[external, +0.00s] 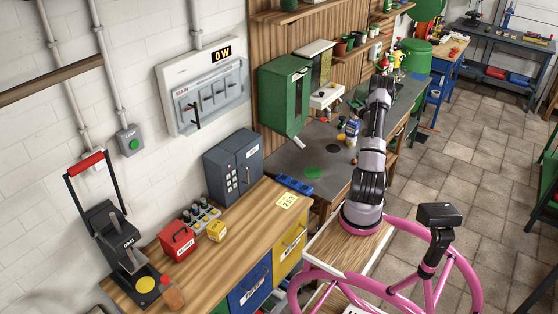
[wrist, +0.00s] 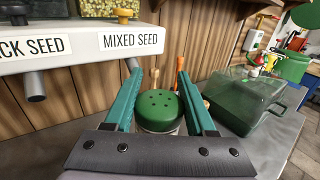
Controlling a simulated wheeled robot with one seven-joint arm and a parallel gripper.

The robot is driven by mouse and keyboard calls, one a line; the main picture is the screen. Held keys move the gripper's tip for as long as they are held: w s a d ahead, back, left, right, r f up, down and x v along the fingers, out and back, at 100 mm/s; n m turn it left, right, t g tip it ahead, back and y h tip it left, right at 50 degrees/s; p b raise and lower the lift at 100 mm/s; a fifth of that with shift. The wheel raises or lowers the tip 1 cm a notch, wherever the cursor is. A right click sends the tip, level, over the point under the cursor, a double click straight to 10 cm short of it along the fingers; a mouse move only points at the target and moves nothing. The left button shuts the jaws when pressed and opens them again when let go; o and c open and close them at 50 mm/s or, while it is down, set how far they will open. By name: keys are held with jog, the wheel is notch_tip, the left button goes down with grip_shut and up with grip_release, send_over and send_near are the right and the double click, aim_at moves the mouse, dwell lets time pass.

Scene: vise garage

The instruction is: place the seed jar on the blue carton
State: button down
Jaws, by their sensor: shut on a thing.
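The seed jar (wrist: 158,108) has a green lid with small holes and sits between the teal fingers of my gripper (wrist: 160,82) in the wrist view. The fingers are shut on it, one on each side. The jar's lower part is hidden behind the dark wrist plate, so I cannot tell whether it touches the worktop.
A white seed dispenser marked "MIXED SEED" (wrist: 130,40) hangs close on the left, with a metal spout below. A clear-topped green case (wrist: 243,100) stands close on the right. A green cabinet (external: 284,98) hangs on the wall.

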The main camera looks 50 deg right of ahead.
jog(key=shift+f, duration=1.75)
jog(key=shift+f, duration=0.15)
jog(key=shift+c, duration=1.1)
grip_release()
jog(key=shift+s, duration=0.1)
jog(key=v, duration=1.2)
